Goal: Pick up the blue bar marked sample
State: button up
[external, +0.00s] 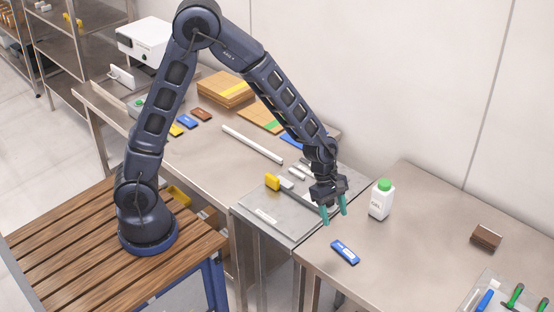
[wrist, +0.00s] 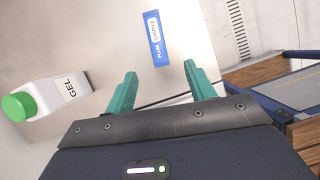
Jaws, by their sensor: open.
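The blue bar (external: 345,252) lies flat on the steel table near its front left edge. In the wrist view the blue bar (wrist: 156,38) shows white lettering and a white label with small print, beyond the fingertips. My gripper (external: 333,215) is above the table, up and slightly left of the bar in the external view. Its two teal fingers are apart with nothing between them, as the wrist view of my gripper (wrist: 160,70) also shows. The gripper does not touch the bar.
A white GEL bottle with a green cap (external: 381,199) stands right of my gripper; it also shows in the wrist view (wrist: 48,98). A brown block (external: 486,237) and a tray with green-handled tools (external: 490,290) are farther right. The table around the bar is clear.

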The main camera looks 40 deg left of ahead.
send_near(342, 247)
jog(key=shift+s+x, duration=0.1)
jog(key=shift+x, duration=0.55)
jog(key=shift+s+x, duration=0.15)
jog(key=shift+x, duration=0.55)
jog(key=x, duration=0.4)
jog(key=shift+w+a, duration=0.15)
jog(key=shift+w, duration=0.15)
jog(key=shift+d+f, duration=0.3)
jog(key=shift+f, duration=0.3)
jog(key=c, duration=1.1)
jog(key=shift+o, duration=0.2)
